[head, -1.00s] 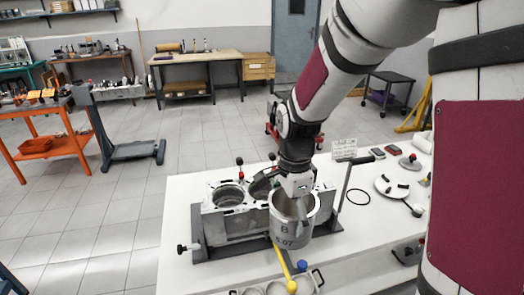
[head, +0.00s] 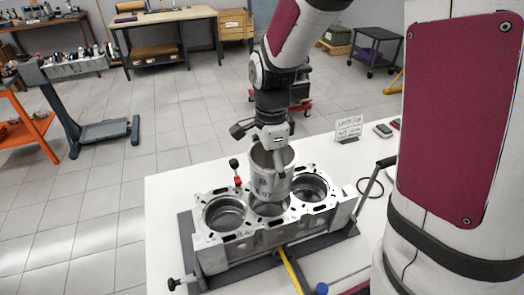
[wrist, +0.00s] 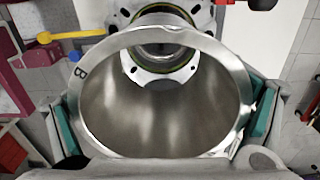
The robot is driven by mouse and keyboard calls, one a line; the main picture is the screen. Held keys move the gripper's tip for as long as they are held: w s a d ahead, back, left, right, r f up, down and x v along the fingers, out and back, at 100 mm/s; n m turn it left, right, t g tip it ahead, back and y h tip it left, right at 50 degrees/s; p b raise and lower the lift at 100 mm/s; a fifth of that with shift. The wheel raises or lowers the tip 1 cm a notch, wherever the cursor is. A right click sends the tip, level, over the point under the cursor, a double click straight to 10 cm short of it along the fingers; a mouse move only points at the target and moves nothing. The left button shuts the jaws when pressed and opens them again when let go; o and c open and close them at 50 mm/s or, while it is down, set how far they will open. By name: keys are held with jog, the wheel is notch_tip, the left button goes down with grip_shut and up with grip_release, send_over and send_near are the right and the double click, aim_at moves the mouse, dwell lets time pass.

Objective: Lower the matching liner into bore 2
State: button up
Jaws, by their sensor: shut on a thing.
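My gripper (head: 272,150) is shut on a grey metal liner (head: 268,182), with teal finger pads on opposite sides of it in the wrist view (wrist: 165,118). The liner is close to upright, with a "B" on its rim in the wrist view (wrist: 82,72). It is over the middle bore (head: 268,208) of the engine block (head: 240,246). Its lower edge is at or just above the bore mouth; I cannot tell whether it has entered. The wrist view shows block deck and a round bore (wrist: 163,50) past the liner's upper rim. The left bore (head: 225,214) and right bore (head: 311,187) are uncovered.
A red-and-black knob (head: 236,172) stands behind the block, and a black-handled lever (head: 378,168) rises at its right. A yellow bar (head: 292,270) and a blue cap (head: 322,289) are in front. A sign (head: 348,129) stands behind right. The white table (head: 170,195) is clear at left.

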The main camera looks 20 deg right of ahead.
notch_tip(320, 180, down, 5)
jog(key=b, duration=0.3)
jog(key=shift+w+r, duration=0.15)
jog(key=shift+r, duration=0.05)
jog(key=shift+a+f, duration=0.1)
jog(key=shift+f, duration=0.05)
dwell(0.8)
notch_tip(320, 180, down, 7)
jog(key=b, duration=0.3)
dwell(3.3)
jog(key=o, duration=1.2)
jog(key=shift+o, duration=0.2)
notch_tip(320, 180, up, 12)
jog(key=shift+r, duration=0.1)
